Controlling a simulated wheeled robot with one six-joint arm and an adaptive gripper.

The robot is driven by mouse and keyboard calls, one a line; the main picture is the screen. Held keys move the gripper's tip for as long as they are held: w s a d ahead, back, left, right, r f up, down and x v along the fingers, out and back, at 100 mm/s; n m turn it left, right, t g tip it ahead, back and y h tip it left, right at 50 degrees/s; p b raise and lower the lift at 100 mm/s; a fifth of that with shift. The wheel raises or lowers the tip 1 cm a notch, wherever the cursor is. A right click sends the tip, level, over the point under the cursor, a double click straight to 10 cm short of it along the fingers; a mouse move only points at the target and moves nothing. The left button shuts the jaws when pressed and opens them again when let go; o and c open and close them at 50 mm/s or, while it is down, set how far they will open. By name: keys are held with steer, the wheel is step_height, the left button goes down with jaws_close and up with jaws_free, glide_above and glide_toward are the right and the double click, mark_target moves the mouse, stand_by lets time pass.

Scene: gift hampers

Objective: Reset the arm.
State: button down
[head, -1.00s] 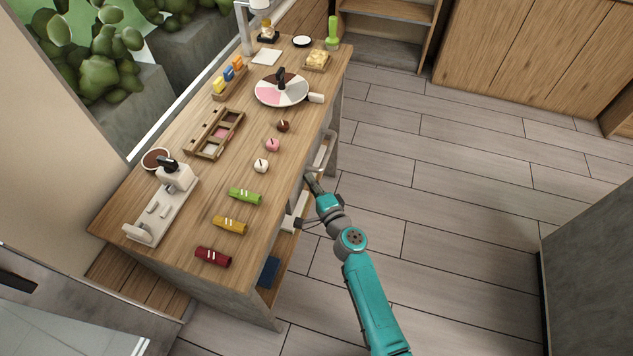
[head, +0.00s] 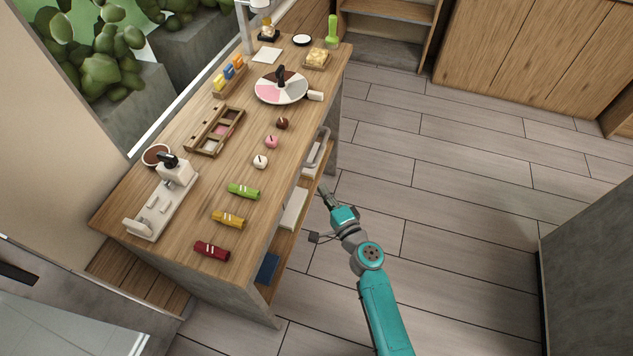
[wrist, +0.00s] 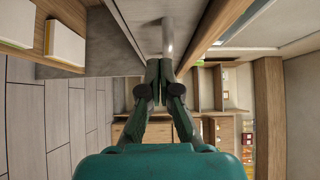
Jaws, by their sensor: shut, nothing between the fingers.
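My gripper (head: 326,193) is at the end of my teal arm, beside the right side of the wooden workbench (head: 190,125) and over the floor. It is apart from the bench top and holds nothing. In the wrist view its two dark fingers (wrist: 166,68) meet at the tips, shut and empty, with a grey metal bar of the bench behind them.
The bench carries green (head: 244,191), yellow (head: 228,219) and dark red (head: 212,251) rolls, three small round pieces, a round segmented plate (head: 281,88) and a wooden compartment tray (head: 205,148). Lower shelves hold white boxes (head: 294,208) and a blue item (head: 267,268). The floor (head: 450,190) on the right is clear.

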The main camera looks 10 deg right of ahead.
steer(key=shift+v, duration=2.6)
steer(key=s+d+f+n+g+h, duration=0.1)
steer(key=s+d+f+n+h, duration=0.15)
steer(key=s, duration=0.85)
steer(key=s+d+f+n+g+h, duration=0.1)
steer(key=s+n+g, duration=0.15)
steer(key=s, duration=0.95)
steer(key=s+r+n+h, duration=0.1)
steer(key=s+r+n, duration=0.9)
steer(key=s+r, duration=0.7)
steer(key=shift+s+d+t, duration=0.45)
steer(key=shift+s, duration=0.3)
